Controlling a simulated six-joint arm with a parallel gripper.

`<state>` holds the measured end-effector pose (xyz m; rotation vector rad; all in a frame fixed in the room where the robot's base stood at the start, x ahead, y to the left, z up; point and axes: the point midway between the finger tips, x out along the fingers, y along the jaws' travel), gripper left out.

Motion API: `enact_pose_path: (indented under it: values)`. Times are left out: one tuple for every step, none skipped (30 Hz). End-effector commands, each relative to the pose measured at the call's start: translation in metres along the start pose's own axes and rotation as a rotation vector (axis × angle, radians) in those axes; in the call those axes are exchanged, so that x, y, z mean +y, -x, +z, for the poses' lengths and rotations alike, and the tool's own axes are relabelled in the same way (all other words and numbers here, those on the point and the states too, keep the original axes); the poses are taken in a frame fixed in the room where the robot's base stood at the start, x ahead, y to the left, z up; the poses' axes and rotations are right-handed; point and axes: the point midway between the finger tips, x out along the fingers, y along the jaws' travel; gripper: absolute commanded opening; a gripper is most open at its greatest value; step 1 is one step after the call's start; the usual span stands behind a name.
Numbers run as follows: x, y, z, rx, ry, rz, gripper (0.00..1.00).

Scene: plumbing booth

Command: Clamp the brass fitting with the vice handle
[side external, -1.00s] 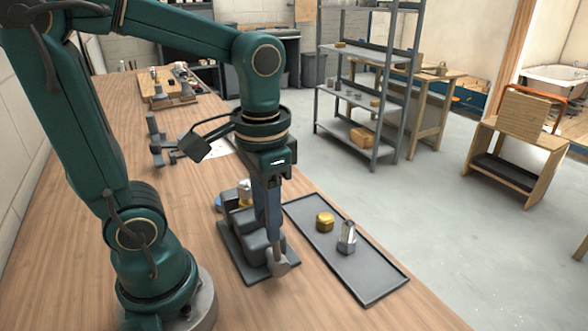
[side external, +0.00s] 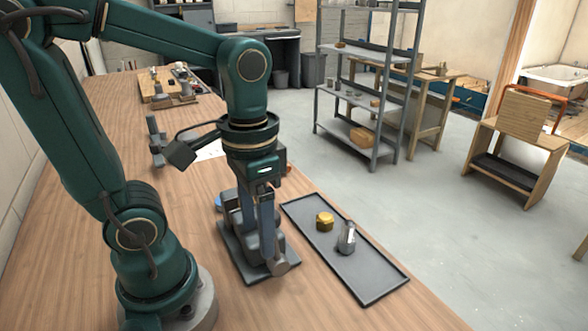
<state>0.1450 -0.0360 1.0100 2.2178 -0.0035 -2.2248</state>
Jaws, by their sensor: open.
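The grey vice (side external: 231,228) stands on its flat base on the bench, below my arm. Its handle end (side external: 281,268) shows at the near right of the vice, just below my fingertips. My gripper (side external: 264,252) points down over the vice's near end, open, with its fingers close to the handle; whether they touch it I cannot tell. The vice jaws and whatever is between them are hidden behind my gripper. A yellow brass hex piece (side external: 325,221) lies in the dark tray (side external: 371,281), right of the vice.
A steel fitting (side external: 347,239) stands in the tray beside the brass piece. A small blue thing (side external: 218,203) shows at the vice's left. A dark stand (side external: 156,140) is farther back on the bench. Bare wood (side external: 325,312) lies in front of the vice.

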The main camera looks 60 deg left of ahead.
Motion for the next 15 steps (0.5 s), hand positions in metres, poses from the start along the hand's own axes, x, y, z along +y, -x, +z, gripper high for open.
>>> enact_pose_path:
  values:
    - [0.000,0.000,0.000,0.002,0.001,-0.001,0.68]
    - [0.000,0.001,0.000,0.002,0.001,-0.001,0.68]
    - [0.000,0.002,-0.001,0.003,0.001,-0.001,0.68]
    - [0.000,0.004,-0.001,0.004,0.001,-0.001,0.68]
    - [0.000,0.006,-0.001,0.005,0.001,-0.001,0.68]
    - [0.000,0.010,-0.002,0.006,0.001,-0.001,0.68]
    - [0.000,0.013,-0.002,0.007,0.001,-0.001,0.68]
    - [0.000,0.017,-0.002,0.007,0.001,-0.001,0.68]
    - [0.000,0.022,-0.002,0.006,0.001,-0.001,0.68]
    - [0.000,0.026,-0.002,0.007,0.000,-0.001,0.68]
    - [0.000,0.030,-0.001,0.007,0.000,-0.001,0.68]
    - [0.000,0.034,-0.001,0.005,0.000,0.000,0.68]
    - [0.000,0.037,-0.002,0.005,0.000,0.000,0.68]
    - [0.000,0.040,-0.001,0.004,0.000,0.000,0.68]
    - [0.000,0.043,-0.001,0.004,0.000,0.000,0.68]
